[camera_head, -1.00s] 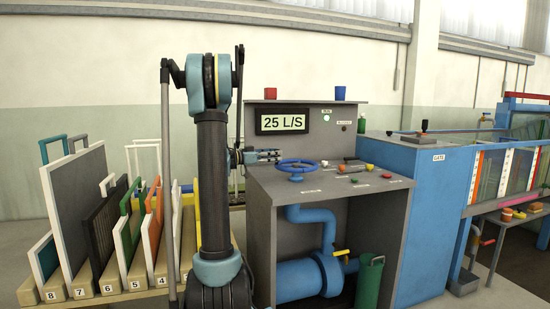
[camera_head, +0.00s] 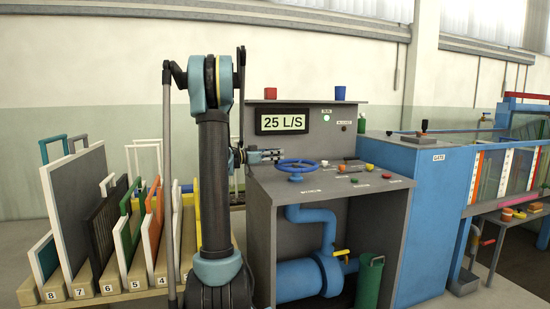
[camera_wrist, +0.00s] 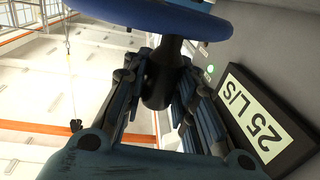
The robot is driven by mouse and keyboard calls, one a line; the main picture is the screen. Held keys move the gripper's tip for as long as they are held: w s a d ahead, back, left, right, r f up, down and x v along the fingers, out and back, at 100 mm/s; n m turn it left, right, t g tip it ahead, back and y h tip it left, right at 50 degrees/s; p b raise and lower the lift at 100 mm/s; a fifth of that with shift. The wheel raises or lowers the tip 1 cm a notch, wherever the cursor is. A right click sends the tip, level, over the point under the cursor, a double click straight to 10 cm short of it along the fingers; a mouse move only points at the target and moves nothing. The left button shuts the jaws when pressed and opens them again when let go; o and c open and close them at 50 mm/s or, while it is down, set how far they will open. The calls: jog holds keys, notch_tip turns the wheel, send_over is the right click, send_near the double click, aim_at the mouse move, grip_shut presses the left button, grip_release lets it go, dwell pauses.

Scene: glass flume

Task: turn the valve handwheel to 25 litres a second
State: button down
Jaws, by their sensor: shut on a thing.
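The blue valve handwheel (camera_head: 314,168) sits on the grey console top. The flow display (camera_head: 283,121) behind it reads 25 L/S, and it also shows 25 L/S in the wrist view (camera_wrist: 268,122). My gripper (camera_head: 280,155) is at the wheel's far left side in the head view. In the wrist view, my gripper (camera_wrist: 160,95) has its fingers on both sides of a dark post below the blue wheel (camera_wrist: 170,22) and is shut on this part of it. The exact finger contact is hard to see.
The grey console (camera_head: 262,225) also carries small coloured knobs (camera_head: 369,167) right of the wheel. A rack (camera_head: 110,288) of numbered panels stands left; the blue tank (camera_head: 430,220) stands right.

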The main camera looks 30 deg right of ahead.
jog(key=c, duration=1.3)
grip_release()
jog(key=shift+w, duration=0.15)
jog(key=w+a, duration=0.1)
jog(key=a, duration=1.1)
jog(key=shift+w, duration=0.35)
jog(key=shift+f, duration=0.1)
jog(key=s+a+f+n+t+y, duration=0.1)
jog(key=s+a+f+n+y, duration=0.5)
jog(key=s+a, duration=0.5)
jog(key=s+a+f+n+t+y, duration=0.2)
jog(key=s+a+f+n+y, duration=0.4)
jog(key=s+a+f, duration=0.4)
jog(key=s+a+f+n+t+y, duration=0.1)
jog(key=s+a+f+n+y, duration=0.4)
jog(key=s+a, duration=0.7)
notch_tip(320, 180, down, 4)
jog(key=n, duration=0.2)
jog(key=shift+s+a+r+n+t+y, duration=0.25)
jog(key=shift+s+a+n+t+y, duration=0.15)
